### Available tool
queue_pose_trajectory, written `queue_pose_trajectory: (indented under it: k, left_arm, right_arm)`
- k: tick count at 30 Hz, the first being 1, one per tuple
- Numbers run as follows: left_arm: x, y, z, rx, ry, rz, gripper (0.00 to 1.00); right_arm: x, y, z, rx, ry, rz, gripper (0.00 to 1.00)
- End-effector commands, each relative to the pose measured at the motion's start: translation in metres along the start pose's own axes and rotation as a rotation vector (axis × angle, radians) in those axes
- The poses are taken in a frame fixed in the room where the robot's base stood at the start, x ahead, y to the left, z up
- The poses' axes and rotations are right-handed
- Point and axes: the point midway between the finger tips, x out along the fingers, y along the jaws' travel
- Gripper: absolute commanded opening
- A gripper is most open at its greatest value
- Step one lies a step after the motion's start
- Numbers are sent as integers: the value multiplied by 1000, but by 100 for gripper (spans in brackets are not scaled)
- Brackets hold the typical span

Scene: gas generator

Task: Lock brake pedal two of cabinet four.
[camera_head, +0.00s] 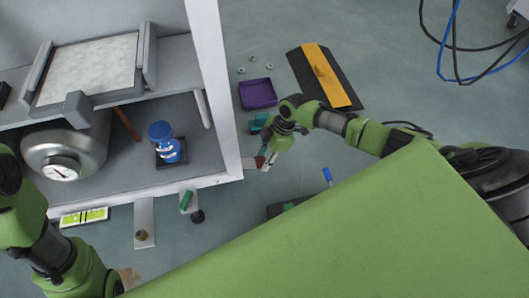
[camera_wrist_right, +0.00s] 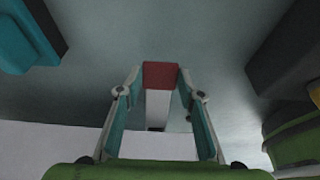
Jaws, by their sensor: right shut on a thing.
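A white-framed grey cabinet (camera_head: 220,120) stands at the left; I see no number on it. A red brake pedal (camera_wrist_right: 160,75) on a pale lever shows in the right wrist view, between my fingertips. In the head view the red pedal (camera_head: 260,161) is small, beside the cabinet's near right corner and partly hidden by my fingers. My right gripper (camera_wrist_right: 161,82) is shut on this pedal; it also shows in the head view (camera_head: 267,158). A green pedal (camera_head: 186,200) is at the cabinet's lower edge. My left arm shows at the left, but its fingers are hidden.
A purple tray (camera_head: 258,94) and a black-and-yellow mat (camera_head: 325,75) lie on the floor beyond my right gripper. A blue canister (camera_head: 164,140) and a metal tank with a gauge (camera_head: 62,170) sit inside the cabinet. Cables lie at the top right.

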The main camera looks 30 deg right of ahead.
Motion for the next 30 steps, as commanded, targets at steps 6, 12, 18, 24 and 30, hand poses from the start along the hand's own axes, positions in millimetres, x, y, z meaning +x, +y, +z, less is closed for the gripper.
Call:
queue_pose_trajectory:
  k: [6,12,18,24,30]
  left_arm:
    - [-1,0,0,0,-2,-1,40]
    - [-1,0,0,-1,-2,-1,40]
    - [-1,0,0,-1,-2,-1,40]
    - [0,0,0,1,-1,1,40]
    - [0,0,0,0,-1,0,40]
  right_arm:
    - [4,0,3,0,-7,1,0]
    - [4,0,4,0,-9,1,51]
    - [4,0,3,0,-8,0,51]
    - [-1,0,3,0,-8,1,51]
    - [-33,1,3,-2,-9,4,51]
